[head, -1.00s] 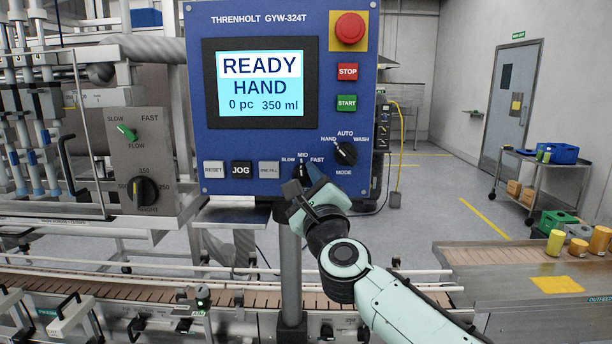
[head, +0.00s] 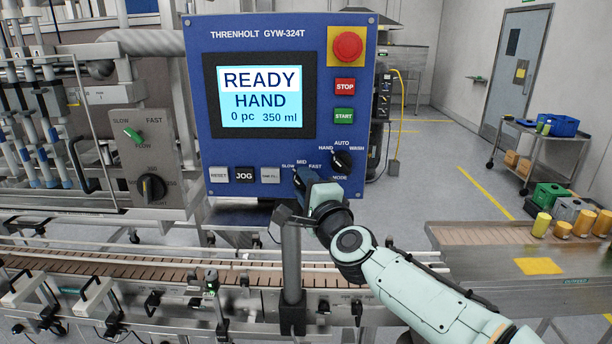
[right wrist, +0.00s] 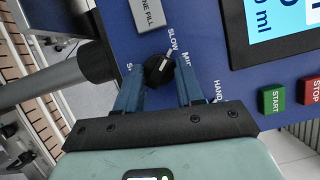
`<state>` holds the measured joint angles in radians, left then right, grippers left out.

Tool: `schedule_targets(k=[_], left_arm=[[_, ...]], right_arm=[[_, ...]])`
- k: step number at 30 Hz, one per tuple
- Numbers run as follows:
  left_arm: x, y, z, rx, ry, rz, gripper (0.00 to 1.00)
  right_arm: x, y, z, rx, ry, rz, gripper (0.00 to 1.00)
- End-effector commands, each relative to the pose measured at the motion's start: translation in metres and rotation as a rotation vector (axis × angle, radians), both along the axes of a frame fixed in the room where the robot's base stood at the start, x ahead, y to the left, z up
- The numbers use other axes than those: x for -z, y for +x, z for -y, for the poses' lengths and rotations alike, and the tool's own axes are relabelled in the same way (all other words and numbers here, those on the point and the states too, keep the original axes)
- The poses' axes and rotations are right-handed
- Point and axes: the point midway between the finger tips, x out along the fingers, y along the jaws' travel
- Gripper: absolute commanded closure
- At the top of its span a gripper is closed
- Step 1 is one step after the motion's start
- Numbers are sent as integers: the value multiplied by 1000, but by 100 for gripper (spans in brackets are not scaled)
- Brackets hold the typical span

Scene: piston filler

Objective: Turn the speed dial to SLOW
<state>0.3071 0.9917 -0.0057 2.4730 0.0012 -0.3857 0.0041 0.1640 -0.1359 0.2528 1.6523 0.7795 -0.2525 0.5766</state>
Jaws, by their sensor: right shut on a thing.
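The speed dial (right wrist: 158,70) is a small black knob on the blue control panel (head: 210,95), with SLOW, MID and FAST lettered around it. In the right wrist view its white pointer lies toward the SLOW lettering, between SLOW and MID. In the head view the dial (head: 297,179) is partly hidden by my right gripper (head: 306,182). The right gripper's two blue fingers (right wrist: 160,84) are shut on the dial, one on each side. My left gripper is not in view.
Right of the dial is the black mode knob (head: 341,161). The JOG button (head: 244,175) is to the left; STOP (head: 345,87), START (head: 344,116) and the red emergency button (head: 348,46) are above. A conveyor (head: 130,268) runs below the panel.

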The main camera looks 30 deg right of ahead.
Motion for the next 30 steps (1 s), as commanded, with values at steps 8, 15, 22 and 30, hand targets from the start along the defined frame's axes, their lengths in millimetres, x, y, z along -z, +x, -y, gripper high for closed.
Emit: schedule_targets(k=[8, 15, 22, 30], left_arm=[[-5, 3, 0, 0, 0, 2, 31], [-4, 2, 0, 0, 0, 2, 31], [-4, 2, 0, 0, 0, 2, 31], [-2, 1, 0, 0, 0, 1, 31]], right_arm=[[0, 0, 0, 0, -20, -10, 93], [0, 0, 0, 0, -21, -10, 93], [0, 0, 0, 0, -19, -10, 37], [0, -8, -1, 0, -19, -10, 37]])
